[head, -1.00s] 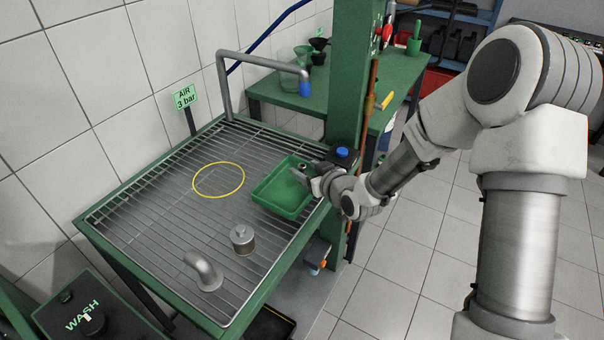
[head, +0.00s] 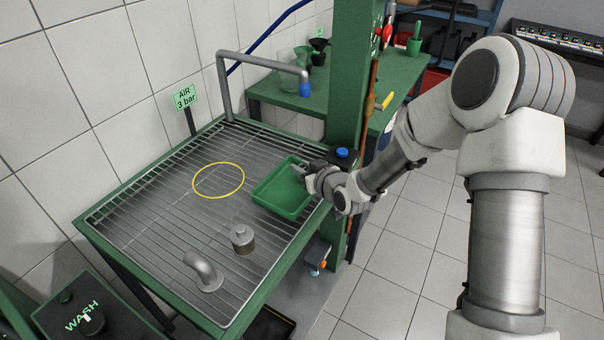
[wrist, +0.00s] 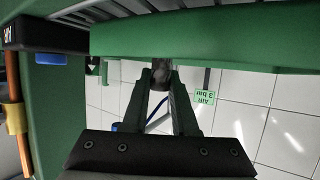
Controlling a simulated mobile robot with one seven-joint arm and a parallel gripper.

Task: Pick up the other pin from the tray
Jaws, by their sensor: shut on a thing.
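The green tray (head: 268,203) lies on the wire-grid table, and the part of its floor that shows in the head view looks empty. My gripper (head: 298,169) is at the tray's upper right corner, over its rim. In the wrist view my gripper (wrist: 161,80) is shut, with a dark, round pin (wrist: 161,72) between its fingertips. The pin's far end is hard to make out against a green edge. In the head view the pin is too small to tell from the fingers.
A yellow ring (head: 218,180) marks clear grid left of the tray. A green column (head: 350,110) with a blue button (head: 342,153) rises close behind my gripper.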

